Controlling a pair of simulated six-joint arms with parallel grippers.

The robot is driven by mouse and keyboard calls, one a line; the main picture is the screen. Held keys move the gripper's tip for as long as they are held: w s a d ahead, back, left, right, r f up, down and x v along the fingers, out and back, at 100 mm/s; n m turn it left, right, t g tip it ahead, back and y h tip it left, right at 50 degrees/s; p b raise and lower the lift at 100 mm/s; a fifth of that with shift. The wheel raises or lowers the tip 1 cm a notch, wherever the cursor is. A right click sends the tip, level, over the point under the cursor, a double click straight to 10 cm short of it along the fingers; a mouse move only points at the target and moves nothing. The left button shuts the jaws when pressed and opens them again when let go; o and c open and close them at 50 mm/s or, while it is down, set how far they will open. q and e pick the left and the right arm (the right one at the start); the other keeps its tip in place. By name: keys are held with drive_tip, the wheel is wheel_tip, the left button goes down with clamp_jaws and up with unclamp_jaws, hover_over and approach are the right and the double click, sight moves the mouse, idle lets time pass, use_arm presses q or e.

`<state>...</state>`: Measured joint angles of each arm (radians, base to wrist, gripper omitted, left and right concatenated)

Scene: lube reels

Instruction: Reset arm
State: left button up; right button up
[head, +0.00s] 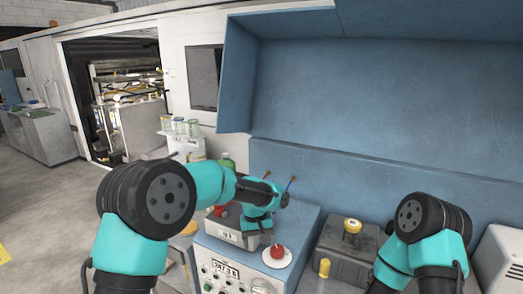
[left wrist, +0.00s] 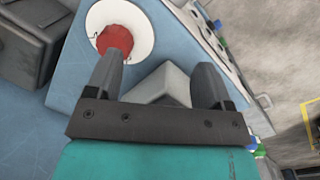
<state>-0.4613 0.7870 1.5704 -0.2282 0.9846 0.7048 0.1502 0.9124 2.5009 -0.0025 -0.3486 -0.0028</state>
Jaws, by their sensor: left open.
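My left arm reaches in from the left over a blue machine box in the head view. In the left wrist view my left gripper (left wrist: 160,72) is open, with its two dark fingers spread apart and nothing held between them. A grey block (left wrist: 165,85) shows beyond the gap; I cannot tell how far below the fingers it lies. A red knob on a white disc (left wrist: 113,40) is just past the left finger. In the head view the red knob (head: 277,251) sits on top of the blue box (head: 303,225). My right arm shows at the right; its gripper is out of view.
A dark box with a yellow knob (head: 352,226) stands right of the blue box. A large blue panel (head: 390,100) rises behind. A display and buttons (head: 226,269) are on the blue box's front. Open floor (head: 40,200) lies at the left.

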use_arm(q)
drive_tip(key=s+a+f+n+h, duration=0.1)
drive_tip(key=s+a+f, duration=0.6)
drive_tip(key=f, duration=0.3)
drive_tip(key=s+a+f+h, duration=0.2)
drive_tip(key=s+a+f, duration=0.45)
drive_tip(key=f, duration=0.45)
drive_tip(key=s+a+f, duration=0.4)
drive_tip(key=s, duration=0.3)
drive_tip(key=s+a+f+t, duration=0.1)
drive_tip(key=s+a+f, duration=0.3)
drive_tip(key=s, duration=0.3)
drive_tip(key=shift+a+f+t, duration=0.15)
drive_tip(key=shift+a+t, duration=0.15)
drive_tip(key=shift+a, duration=0.15)
